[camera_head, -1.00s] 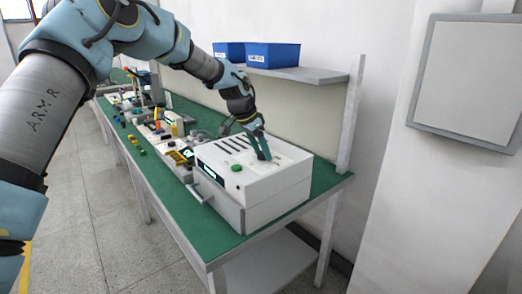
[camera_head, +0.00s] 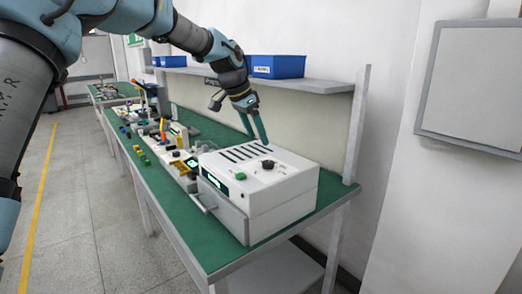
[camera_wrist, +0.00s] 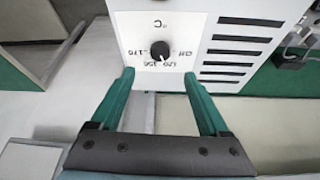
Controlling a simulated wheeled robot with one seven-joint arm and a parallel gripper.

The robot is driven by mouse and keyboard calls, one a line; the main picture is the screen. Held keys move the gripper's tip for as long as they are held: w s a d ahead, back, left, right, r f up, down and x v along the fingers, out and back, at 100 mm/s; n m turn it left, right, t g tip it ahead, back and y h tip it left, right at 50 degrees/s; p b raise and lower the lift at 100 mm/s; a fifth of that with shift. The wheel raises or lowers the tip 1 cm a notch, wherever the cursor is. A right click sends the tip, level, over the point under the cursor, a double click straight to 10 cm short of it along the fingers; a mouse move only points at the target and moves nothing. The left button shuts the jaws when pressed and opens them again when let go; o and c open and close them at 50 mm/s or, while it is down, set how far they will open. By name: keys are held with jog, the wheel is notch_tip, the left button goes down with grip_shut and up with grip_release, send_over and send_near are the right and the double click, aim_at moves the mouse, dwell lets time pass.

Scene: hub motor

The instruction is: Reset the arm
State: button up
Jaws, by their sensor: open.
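My gripper (camera_head: 257,140) is open and empty, its two green fingers hanging above the white oven-like box (camera_head: 273,212) on the green bench. In the wrist view my gripper (camera_wrist: 158,82) has its fingers spread apart. A black dial knob (camera_wrist: 160,50) with temperature marks around it shows beyond and between the fingertips, not gripped. The knob (camera_head: 268,164) is also on the box top in the head view, below my fingertips with a gap. The box has dark slots on top, a green button (camera_head: 240,176) and a front handle (camera_head: 205,202).
The green bench (camera_head: 180,225) carries several small parts and devices to the left of the box. A shelf (camera_head: 300,82) with blue bins (camera_head: 277,66) stands behind, near my arm. A grey-framed panel (camera_head: 475,85) hangs on the right wall. The floor at left is clear.

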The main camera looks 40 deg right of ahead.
jog(key=shift+a+r, duration=0.2)
jog(key=shift+r, duration=0.35)
jog(key=w+a+f+n+t+y, duration=0.1)
jog(key=w+a+f+n, duration=0.15)
jog(key=a, duration=0.65)
jog(key=w+a+f+n+y, duration=0.1)
jog(key=w+a+f+n, duration=0.15)
jog(key=a, duration=0.75)
jog(key=w+a+f+n+t, duration=0.1)
jog(key=w+a+f+n, duration=0.15)
jog(key=a, duration=0.65)
jog(key=s+a+f+n, duration=0.1)
jog(key=s+a+n, duration=0.2)
jog(key=a, duration=0.6)
jog(key=s+a+f+n+y, duration=0.1)
jog(key=s+a+n, duration=0.3)
jog(key=a, duration=0.5)
jog(key=s+a+f+n+y, duration=0.1)
jog(key=s+a+f+n, duration=0.1)
jog(key=a, duration=0.7)
jog(key=shift+s+f+n, duration=0.35)
jog(key=shift+s+n, duration=0.55)
jog(key=shift+n, duration=0.15)
jog(key=shift+c, duration=0.4)
